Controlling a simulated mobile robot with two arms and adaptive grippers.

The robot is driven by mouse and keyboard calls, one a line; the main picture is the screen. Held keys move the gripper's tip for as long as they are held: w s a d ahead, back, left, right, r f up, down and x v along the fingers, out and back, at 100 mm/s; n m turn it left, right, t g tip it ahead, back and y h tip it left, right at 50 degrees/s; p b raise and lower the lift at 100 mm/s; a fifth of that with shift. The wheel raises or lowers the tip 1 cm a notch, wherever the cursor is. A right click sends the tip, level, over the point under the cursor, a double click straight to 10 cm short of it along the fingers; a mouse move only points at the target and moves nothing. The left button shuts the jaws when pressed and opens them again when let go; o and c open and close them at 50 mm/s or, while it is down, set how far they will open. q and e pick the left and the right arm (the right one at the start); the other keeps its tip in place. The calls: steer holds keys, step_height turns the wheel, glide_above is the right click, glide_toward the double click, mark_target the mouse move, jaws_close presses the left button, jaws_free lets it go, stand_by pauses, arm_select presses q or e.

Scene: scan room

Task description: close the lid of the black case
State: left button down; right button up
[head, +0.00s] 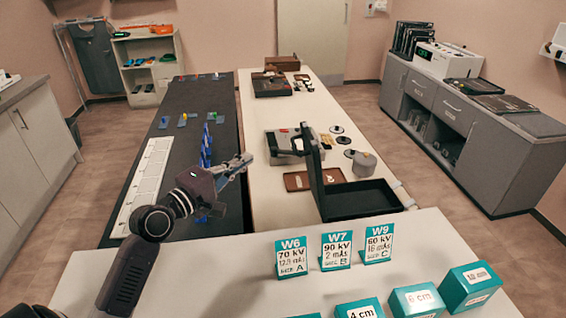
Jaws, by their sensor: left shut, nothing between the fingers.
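The black case (368,200) sits on the white table just behind the upright cards. Its lid (313,172) stands up, roughly vertical, along the case's left side, so the case is open. The part of the tray I can see looks empty. My left gripper (246,161) comes in from the left and is shut with nothing in it. It is to the left of the lid, apart from it, over the edge between the dark table and the white table. My right gripper is not in view.
Several teal-based cards (335,251) and teal boxes (416,300) stand on the near white surface. A brown tray (297,182) and a grey device (284,143) lie close to the lid's left. A grey canister (364,165) stands behind the case. Blue upright pieces (206,146) stand on the dark table.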

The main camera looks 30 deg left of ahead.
arm_select(q)
steer(key=w+d+f+p, duration=0.1)
steer(key=w+d, duration=0.1)
steer(key=w, duration=0.4)
steer(key=w+d+f+p, duration=0.1)
steer(key=w+d+p, duration=0.1)
steer(key=w, duration=0.4)
steer(key=shift+d+f, duration=0.35)
steer(key=shift+d, duration=0.1)
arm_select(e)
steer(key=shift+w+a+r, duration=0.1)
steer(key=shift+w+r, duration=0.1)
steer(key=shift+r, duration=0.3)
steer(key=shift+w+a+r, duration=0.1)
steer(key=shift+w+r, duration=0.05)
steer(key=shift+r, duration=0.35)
arm_select(q)
steer(key=shift+w+a, duration=0.1)
